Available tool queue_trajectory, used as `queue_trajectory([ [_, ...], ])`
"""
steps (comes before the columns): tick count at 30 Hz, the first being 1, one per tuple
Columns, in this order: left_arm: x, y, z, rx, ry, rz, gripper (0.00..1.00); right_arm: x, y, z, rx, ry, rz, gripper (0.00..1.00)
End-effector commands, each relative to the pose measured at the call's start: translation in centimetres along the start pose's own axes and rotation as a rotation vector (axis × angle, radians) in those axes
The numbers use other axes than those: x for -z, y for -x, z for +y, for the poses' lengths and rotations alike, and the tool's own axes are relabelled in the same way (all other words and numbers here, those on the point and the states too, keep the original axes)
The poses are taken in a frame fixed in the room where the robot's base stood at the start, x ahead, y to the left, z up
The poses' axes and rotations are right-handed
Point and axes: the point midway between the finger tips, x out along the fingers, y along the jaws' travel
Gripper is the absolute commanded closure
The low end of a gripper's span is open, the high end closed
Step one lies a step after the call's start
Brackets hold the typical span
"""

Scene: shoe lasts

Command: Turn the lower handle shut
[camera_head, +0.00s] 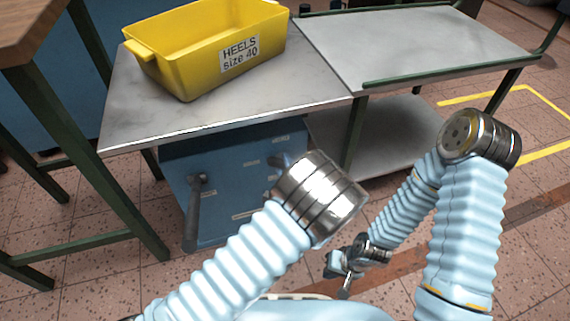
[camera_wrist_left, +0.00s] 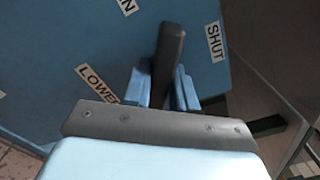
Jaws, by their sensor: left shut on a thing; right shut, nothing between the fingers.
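The lower handle (camera_wrist_left: 167,48) is a dark grey bar on a blue panel in the left wrist view. A "LOWER" label (camera_wrist_left: 97,83) lies to its left, a "SHUT" label (camera_wrist_left: 214,42) to its right, and a label ending in "N" (camera_wrist_left: 127,5) at the top. The bar stands nearly upright in that view, between the "N" and "SHUT" labels. My left gripper (camera_wrist_left: 162,90) is shut on the bar, with a light blue finger on each side. In the head view my left arm hides the lower handle. My right gripper (camera_head: 345,262) is shut and empty, low and apart from the cabinet.
The blue cabinet (camera_head: 235,200) sits under a grey metal table (camera_head: 140,108). Another dark handle (camera_head: 192,215) hangs down on the cabinet's left. A yellow bin (camera_head: 185,72) marked "HEELS size 40" stands on the table. A green-legged bench (camera_head: 150,230) is at left. Floor at right is clear.

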Motion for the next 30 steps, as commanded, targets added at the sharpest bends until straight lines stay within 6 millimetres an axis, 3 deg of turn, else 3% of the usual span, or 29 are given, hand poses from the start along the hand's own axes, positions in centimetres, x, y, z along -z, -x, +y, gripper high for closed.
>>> queue_trajectory([
  [18, 0.0, 0.1, 0.0, -0.001, -0.583, 0.003, 1.0, 0.1, 1.7, -0.4, -0.004, -0.001, 0.004, 1.0],
  [30, 0.0, 0.1, 0.0, -0.001, -0.867, 0.003, 1.0, 0.1, 2.7, -0.9, -0.003, 0.001, 0.003, 1.0],
])
